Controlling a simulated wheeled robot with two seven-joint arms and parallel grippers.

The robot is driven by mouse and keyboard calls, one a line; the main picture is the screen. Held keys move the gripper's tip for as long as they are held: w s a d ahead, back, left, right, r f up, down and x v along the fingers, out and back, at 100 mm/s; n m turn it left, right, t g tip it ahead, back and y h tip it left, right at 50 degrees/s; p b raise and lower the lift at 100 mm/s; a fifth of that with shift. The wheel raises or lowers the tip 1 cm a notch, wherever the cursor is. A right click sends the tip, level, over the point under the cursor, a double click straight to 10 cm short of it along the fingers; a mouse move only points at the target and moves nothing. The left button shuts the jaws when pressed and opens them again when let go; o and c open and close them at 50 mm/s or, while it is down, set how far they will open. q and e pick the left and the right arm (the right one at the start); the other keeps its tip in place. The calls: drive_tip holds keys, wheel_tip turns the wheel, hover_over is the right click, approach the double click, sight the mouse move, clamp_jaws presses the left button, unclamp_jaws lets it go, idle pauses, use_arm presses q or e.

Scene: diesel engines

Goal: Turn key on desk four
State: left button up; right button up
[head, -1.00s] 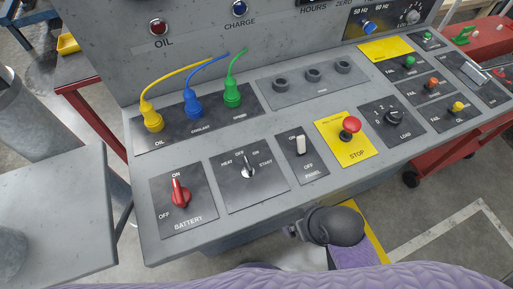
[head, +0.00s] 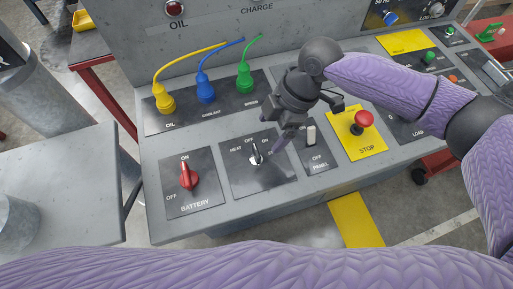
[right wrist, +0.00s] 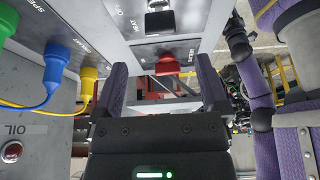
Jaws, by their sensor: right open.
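The key (head: 256,155) is a small silver switch on a black plate marked HEAT, OFF, ON and START on the sloping grey desk. It stands roughly upright, below the OFF and ON marks. My right gripper (head: 274,138) is open and empty above the plate's right side, just up and to the right of the key, apart from it as far as I can tell. In the right wrist view, the two fingers (right wrist: 164,82) are spread, and the key (right wrist: 158,5) shows at the top edge, not between them. My left gripper is not in view.
The red battery switch (head: 186,176) is left of the key. The white panel switch (head: 311,135) and red stop button (head: 363,120) are to its right. Yellow (head: 166,101), blue (head: 206,90) and green (head: 245,78) plugs with cables stand behind.

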sight(257, 150)
drive_tip(key=b+x, duration=0.1)
drive_tip(key=x, duration=0.6)
drive_tip(key=shift+a+f, duration=0.15)
drive_tip(key=shift+f, duration=0.2)
drive_tip(key=shift+s+a+f, duration=0.1)
drive_tip(key=shift+a+f, duration=0.1)
drive_tip(key=shift+f, duration=0.15)
